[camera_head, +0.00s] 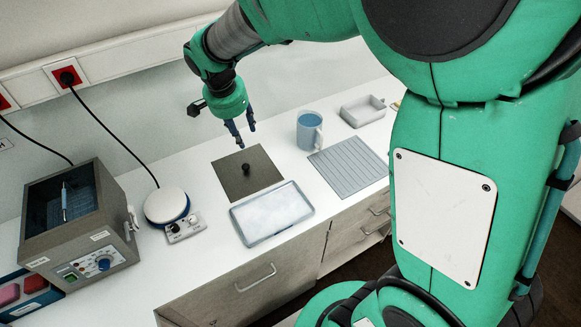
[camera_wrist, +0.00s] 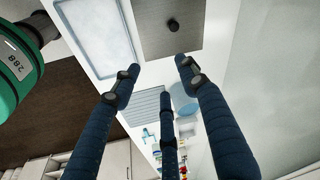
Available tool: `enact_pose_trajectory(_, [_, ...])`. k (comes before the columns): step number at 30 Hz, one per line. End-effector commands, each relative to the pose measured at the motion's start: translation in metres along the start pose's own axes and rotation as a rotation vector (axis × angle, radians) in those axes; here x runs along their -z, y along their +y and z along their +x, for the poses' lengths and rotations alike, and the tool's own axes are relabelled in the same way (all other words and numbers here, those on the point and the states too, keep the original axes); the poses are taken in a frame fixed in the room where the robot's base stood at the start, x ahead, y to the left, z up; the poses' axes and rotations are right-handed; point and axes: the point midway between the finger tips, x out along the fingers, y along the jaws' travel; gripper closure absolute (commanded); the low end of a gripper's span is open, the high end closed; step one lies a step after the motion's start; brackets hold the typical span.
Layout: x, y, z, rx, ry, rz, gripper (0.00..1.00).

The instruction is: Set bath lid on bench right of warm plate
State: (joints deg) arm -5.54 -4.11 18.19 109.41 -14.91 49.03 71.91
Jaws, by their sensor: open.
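The bath lid (camera_head: 236,181), a flat grey-brown square with a black knob (camera_head: 246,168), lies flat on the white bench to the right of the warm plate (camera_head: 166,204). The lid also shows at the top of the wrist view (camera_wrist: 155,38). The warm plate is a round white disc with a blue edge. The bath (camera_head: 112,247) is a grey box at the left; its top is open, showing dark water and a thermometer. My gripper (camera_head: 243,137) is open and empty, above and behind the lid, its fingers clear of the knob.
A shallow tray with a pale filling (camera_head: 272,213) lies in front of the lid. A blue-filled mug (camera_head: 309,131), a ribbed grey mat (camera_head: 348,167) and a small white dish (camera_head: 362,112) stand to the right. A control box (camera_head: 185,229) sits by the warm plate.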

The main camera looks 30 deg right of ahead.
Motion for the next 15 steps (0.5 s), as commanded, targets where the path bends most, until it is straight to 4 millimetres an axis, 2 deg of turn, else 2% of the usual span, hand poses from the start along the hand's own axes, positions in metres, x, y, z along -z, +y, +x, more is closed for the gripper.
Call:
enact_pose_trajectory(1, [-0.001, 0.011, -0.016, 0.018, 0.003, -0.035, 0.57])
enact_pose_trajectory(6, [-0.011, 0.046, -0.058, 0.072, 0.009, -0.174, 0.57])
enact_pose_trajectory(15, [-0.038, 0.112, -0.116, 0.165, 0.044, -0.422, 0.57])
